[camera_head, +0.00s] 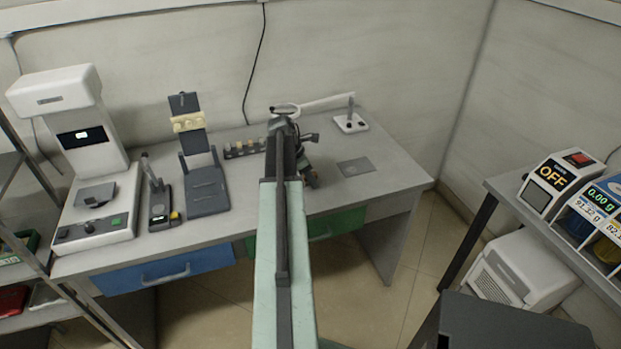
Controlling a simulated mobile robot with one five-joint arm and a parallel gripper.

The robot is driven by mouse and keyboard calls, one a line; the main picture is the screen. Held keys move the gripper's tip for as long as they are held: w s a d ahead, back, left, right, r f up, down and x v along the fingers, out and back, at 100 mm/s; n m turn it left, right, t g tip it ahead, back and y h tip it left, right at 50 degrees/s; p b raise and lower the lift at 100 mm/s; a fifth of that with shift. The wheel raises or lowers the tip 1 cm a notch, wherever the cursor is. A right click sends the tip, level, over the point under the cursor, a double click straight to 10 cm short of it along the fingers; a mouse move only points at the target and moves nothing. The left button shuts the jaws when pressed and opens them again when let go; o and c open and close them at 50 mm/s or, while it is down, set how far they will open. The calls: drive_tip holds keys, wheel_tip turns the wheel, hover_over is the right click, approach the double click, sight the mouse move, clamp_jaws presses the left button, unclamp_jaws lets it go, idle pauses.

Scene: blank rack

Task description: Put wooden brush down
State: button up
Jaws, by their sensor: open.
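My arm reaches over the desk (232,213) from the bottom middle of the view. My gripper (308,163) is small and dark at its far end, just right of the arm, low over the desktop. It is open. A small brownish piece (312,180) shows right by the gripper; it may be part of the wooden brush. My arm hides most of that spot, so I cannot tell whether it touches the fingers or rests on the desk.
A white instrument (102,190), a small dark device (160,205) and a dark stand (205,185) fill the desk's left. A low rack (243,149) stands left of the arm. A white lamp (350,122) stands behind right. Free desktop lies around the grey pad (356,167).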

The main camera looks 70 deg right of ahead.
drive_tip(key=p+v, duration=1.1)
drive_tip(key=v, duration=0.1)
drive_tip(key=shift+r, duration=0.15)
drive_tip(key=w+a+f+m+t, duration=0.1)
drive_tip(key=w+a+m+t, duration=0.2)
drive_tip(key=w+a, duration=2.15)
drive_tip(key=w+a+m+y, duration=0.2)
drive_tip(key=a+m, duration=0.3)
drive_tip(key=a, duration=3.5)
drive_tip(key=shift+w+a+f+t+y, duration=0.25)
drive_tip(key=shift+w+f+t+y, duration=0.05)
drive_tip(key=shift+w+f+y, duration=0.15)
